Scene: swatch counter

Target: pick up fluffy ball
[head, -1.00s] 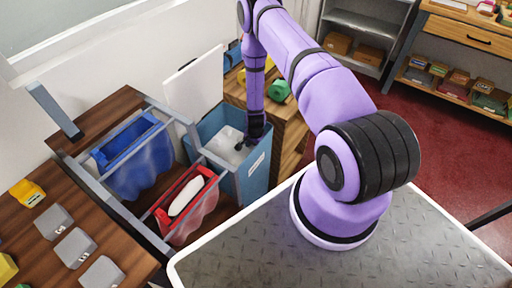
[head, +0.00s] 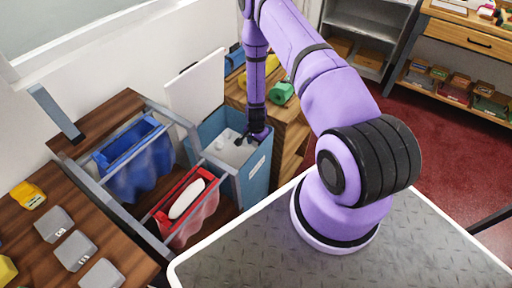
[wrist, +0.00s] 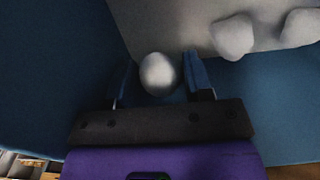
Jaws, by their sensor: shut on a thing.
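A white fluffy ball (wrist: 158,73) sits between the two blue fingers of my gripper (wrist: 160,82) in the wrist view. The fingers are shut on it. In the head view my gripper (head: 251,137) is inside the upper part of a blue bin (head: 257,172), near its right side, pointing down. The held ball is too small to make out there. Two more white fluffy balls, one nearer (wrist: 232,37) and one at the right edge (wrist: 301,27), lie on the pale bin floor beyond the fingers.
The bin's blue walls surround my gripper closely. A blue bag (head: 135,165) and a red bag (head: 187,205) hang in a grey frame to the left. A white board (head: 196,85) stands behind the bin. A wooden unit with green and yellow items (head: 282,93) is at the right.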

